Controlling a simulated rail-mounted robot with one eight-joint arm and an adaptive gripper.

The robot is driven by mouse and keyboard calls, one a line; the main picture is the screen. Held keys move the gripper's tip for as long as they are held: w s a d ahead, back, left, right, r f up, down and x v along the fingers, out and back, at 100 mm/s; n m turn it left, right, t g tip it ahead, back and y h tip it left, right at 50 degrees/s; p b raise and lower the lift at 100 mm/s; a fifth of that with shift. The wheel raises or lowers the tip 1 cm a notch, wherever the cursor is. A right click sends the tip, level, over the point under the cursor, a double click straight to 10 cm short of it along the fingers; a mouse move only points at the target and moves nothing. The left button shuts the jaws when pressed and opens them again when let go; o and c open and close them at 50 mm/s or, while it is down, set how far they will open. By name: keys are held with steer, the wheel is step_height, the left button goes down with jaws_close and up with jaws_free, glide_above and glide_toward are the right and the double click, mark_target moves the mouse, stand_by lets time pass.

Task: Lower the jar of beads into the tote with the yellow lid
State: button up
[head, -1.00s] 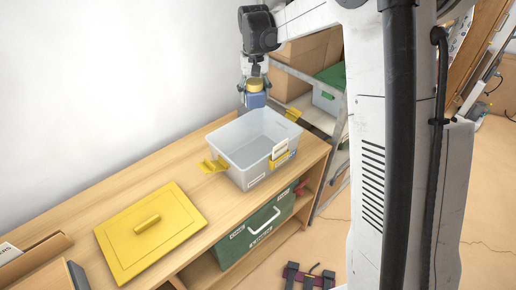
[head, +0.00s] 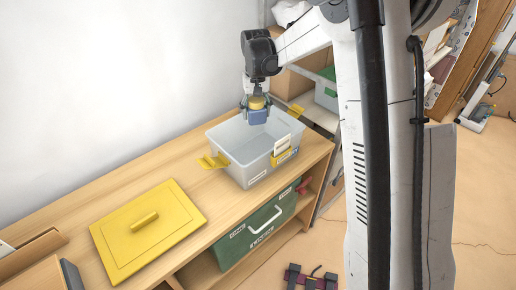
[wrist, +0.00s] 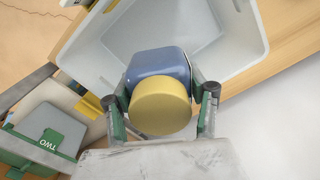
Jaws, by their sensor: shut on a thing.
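The jar of beads (head: 258,117) is blue with a yellow cap. My gripper (head: 257,103) is shut on it, with the cap up toward the wrist. In the wrist view the blue jar (wrist: 158,66) and its round yellow cap (wrist: 160,107) sit between the two fingers of my gripper (wrist: 160,92). The clear tote (head: 228,158) stands open on the wooden bench with yellow latches folded out. The jar is over the tote's far part; its exact height against the rim is hard to tell. The yellow lid (head: 180,212) lies flat on the bench, left of the tote.
The wooden bench (head: 120,190) runs along a white wall. A green box (head: 262,228) sits on the shelf below. Shelving with cartons (head: 287,88) stands behind to the right. A brown box (head: 28,262) is at the bench's near left.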

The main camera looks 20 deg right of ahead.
stand_by(0.6)
steer(key=b, duration=1)
glide_above(256, 157)
steer(key=shift+d+f, duration=0.1)
steer(key=shift+f, duration=6.7)
steer(key=shift+f+b, duration=1.6)
steer(key=shift+f, duration=0.65)
